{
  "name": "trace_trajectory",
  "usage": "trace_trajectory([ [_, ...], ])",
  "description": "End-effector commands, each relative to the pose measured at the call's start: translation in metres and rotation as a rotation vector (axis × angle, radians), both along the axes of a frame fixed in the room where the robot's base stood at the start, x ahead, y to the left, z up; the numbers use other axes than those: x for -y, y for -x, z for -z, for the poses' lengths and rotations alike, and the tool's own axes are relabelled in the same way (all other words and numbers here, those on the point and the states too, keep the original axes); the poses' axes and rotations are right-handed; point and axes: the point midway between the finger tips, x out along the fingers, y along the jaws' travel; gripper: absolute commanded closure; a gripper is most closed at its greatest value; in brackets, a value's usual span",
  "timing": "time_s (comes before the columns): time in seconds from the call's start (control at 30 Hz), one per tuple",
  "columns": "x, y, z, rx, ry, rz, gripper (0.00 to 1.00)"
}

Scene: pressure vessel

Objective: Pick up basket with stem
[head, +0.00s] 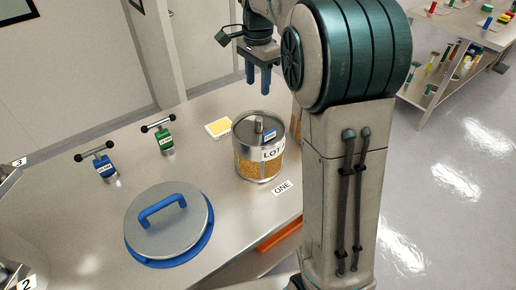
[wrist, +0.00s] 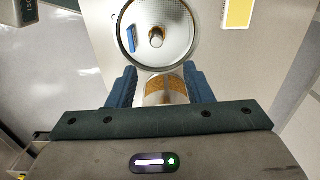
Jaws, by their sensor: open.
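The basket (head: 260,153) is a round metal mesh container with amber contents and a "LOT" label, upright on the steel table near its right edge. Its short stem (head: 258,125) stands up from the middle of the grey top. In the wrist view the basket's round top (wrist: 172,22) and stem (wrist: 156,38) show ahead of the fingers, with a blue tag beside the stem. My gripper (head: 258,78) is open and empty, pointing down above and behind the basket, apart from it. In the wrist view, my gripper's blue fingers (wrist: 162,88) stand on either side of the basket's mirrored or side image.
A round grey lid with a blue handle (head: 168,222) lies at the front of the table (head: 90,215). Blue (head: 103,168) and green (head: 165,140) T-handled valves stand at the left back. A yellow pad (head: 218,128) lies behind the basket. A "ONE" label (head: 283,188) is in front.

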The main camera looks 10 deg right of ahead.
Motion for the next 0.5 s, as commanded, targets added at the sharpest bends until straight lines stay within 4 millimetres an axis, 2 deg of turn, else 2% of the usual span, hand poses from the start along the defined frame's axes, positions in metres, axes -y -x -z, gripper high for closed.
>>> trace_trajectory([
  [0.3, 0.0, 0.001, 0.061, -0.004, -0.001, -0.002, 0.54],
  [0.5, 0.0, 0.001, 0.077, -0.001, -0.001, -0.003, 0.54],
])
